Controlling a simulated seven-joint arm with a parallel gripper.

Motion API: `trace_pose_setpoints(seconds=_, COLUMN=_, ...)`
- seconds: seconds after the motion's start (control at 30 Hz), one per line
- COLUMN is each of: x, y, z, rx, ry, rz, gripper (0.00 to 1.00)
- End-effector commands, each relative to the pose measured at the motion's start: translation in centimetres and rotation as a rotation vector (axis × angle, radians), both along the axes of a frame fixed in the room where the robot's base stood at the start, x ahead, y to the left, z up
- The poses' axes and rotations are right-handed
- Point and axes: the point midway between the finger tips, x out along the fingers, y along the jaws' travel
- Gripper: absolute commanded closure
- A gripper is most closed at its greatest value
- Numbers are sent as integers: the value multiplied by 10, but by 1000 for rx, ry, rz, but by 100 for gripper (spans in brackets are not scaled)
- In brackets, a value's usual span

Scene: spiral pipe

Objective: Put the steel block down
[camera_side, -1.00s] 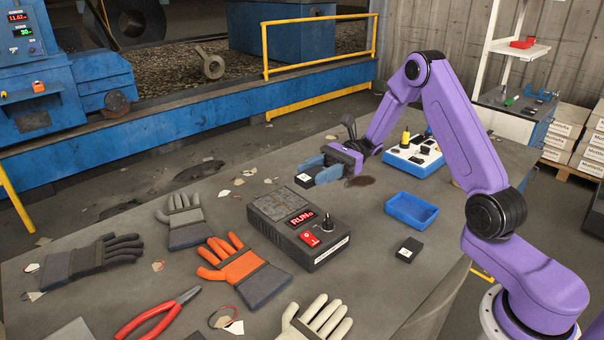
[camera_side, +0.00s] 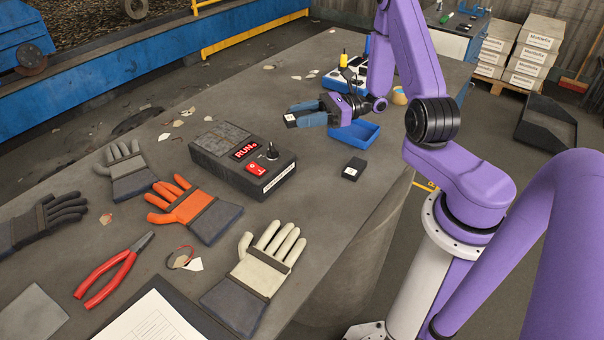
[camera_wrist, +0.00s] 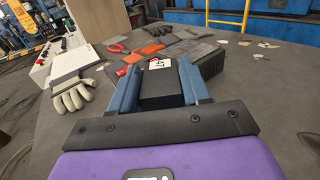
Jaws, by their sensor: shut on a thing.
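My gripper (camera_side: 303,113) has blue fingers and is shut on a dark block with a white label (camera_side: 291,121), which I take to be the steel block. In the wrist view the block (camera_wrist: 160,90) sits between the two fingers (camera_wrist: 159,76), its labelled end facing away from me. The gripper is low over the table, left of the blue tray (camera_side: 367,135) and behind the control box. I cannot tell whether the block touches the table.
The black control box (camera_side: 240,160) with a RUN display stands nearby. A second dark block (camera_side: 353,169) lies in front of the tray. Gloves, such as the orange one (camera_side: 190,205), and red pliers (camera_side: 115,272) lie nearer. Bare table lies between control box and tray.

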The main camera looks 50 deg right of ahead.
Motion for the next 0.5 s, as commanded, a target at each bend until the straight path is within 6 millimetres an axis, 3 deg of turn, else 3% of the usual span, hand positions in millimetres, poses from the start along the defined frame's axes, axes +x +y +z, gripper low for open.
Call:
trace_pose_setpoints(seconds=0.17, x=-1, y=5, z=-3, rx=1, ry=1, rz=-25, gripper=100)
trace_pose_setpoints(seconds=0.5, x=0, y=48, z=-3, rx=1, ry=1, rz=-22, gripper=100)
